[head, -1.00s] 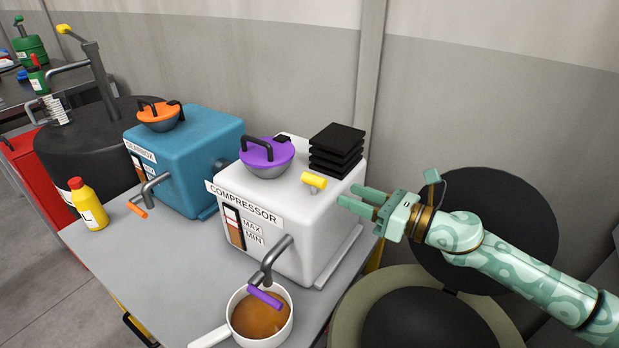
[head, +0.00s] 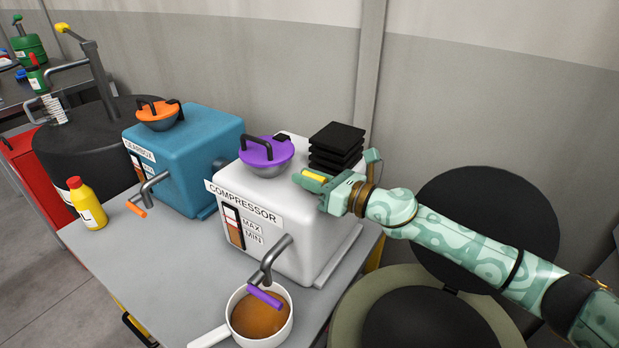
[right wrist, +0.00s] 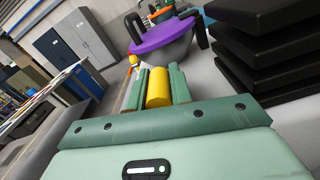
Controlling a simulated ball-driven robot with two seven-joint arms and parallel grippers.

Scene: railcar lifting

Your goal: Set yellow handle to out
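The yellow handle (head: 315,177) is a short yellow cylinder at the top right of the white compressor (head: 262,215). My right gripper (head: 318,182) is at the handle, with one finger on each side of it. In the right wrist view the yellow handle (right wrist: 159,88) lies lengthwise between the two green fingers, with no clear gap on either side, so the gripper looks shut on it. The gripper covers part of the handle and its mount in the head view. My left gripper is not in view.
Black stacked plates (head: 337,146) stand on the compressor just behind my gripper. A purple-lidded bowl (head: 266,155) is to the left. A white pan (head: 262,312) of brown liquid sits under the spout with the purple handle (head: 265,296). A blue gearbox (head: 190,160) stands further left.

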